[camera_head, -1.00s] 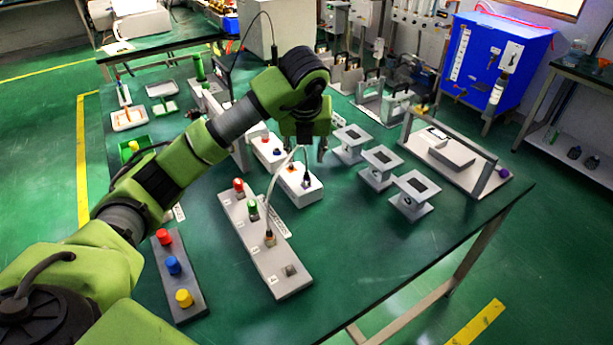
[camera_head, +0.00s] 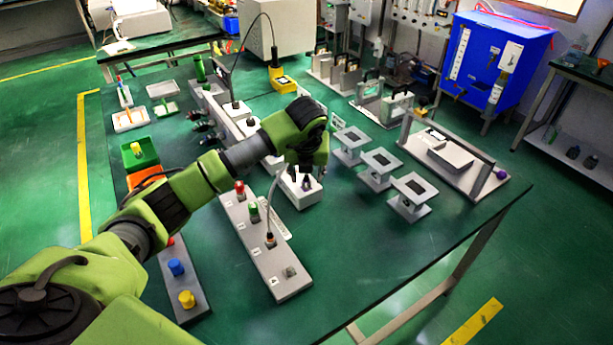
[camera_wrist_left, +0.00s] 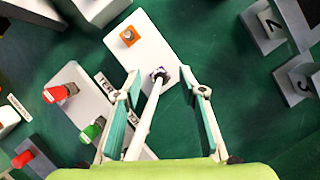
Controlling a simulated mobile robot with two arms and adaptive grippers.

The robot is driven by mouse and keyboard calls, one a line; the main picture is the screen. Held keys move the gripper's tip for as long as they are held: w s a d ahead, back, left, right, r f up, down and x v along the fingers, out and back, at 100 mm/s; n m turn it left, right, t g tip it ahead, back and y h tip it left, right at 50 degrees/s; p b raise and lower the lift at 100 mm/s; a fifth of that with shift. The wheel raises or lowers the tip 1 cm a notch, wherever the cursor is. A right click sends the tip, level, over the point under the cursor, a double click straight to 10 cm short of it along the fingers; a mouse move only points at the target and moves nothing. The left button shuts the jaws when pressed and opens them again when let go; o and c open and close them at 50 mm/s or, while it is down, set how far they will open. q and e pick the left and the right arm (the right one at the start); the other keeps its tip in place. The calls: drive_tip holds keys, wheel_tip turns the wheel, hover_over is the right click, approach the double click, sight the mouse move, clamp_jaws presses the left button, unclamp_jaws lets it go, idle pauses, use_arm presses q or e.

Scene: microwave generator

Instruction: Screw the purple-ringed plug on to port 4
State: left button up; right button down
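The plug with a faint purple ring (camera_wrist_left: 158,74) stands in a white box (camera_wrist_left: 150,50) in the left wrist view. A pale cable runs from it between my fingers. My left gripper (camera_wrist_left: 159,80) is open, with a finger on either side of the plug and cable, apart from the plug. In the head view my left gripper (camera_head: 304,182) hangs just over the white box (camera_head: 302,197) and hides most of the plug. The grey port strip (camera_head: 262,255) lies in front; its empty end socket (camera_head: 289,271), by a label that seems to read 4, is at the near end. My right gripper is out of view.
A red plug (camera_head: 240,187) and a green plug (camera_head: 254,208) stand on the strip. A button bar (camera_head: 185,285) lies to its left. Grey stands (camera_head: 409,197) are right of the gripper. The table's front right is clear.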

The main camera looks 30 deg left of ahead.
use_arm(q)
drive_tip(key=shift+x, duration=0.95)
drive_tip(key=shift+r, duration=0.1)
clamp_jaws()
drive_tip(key=shift+r, duration=0.15)
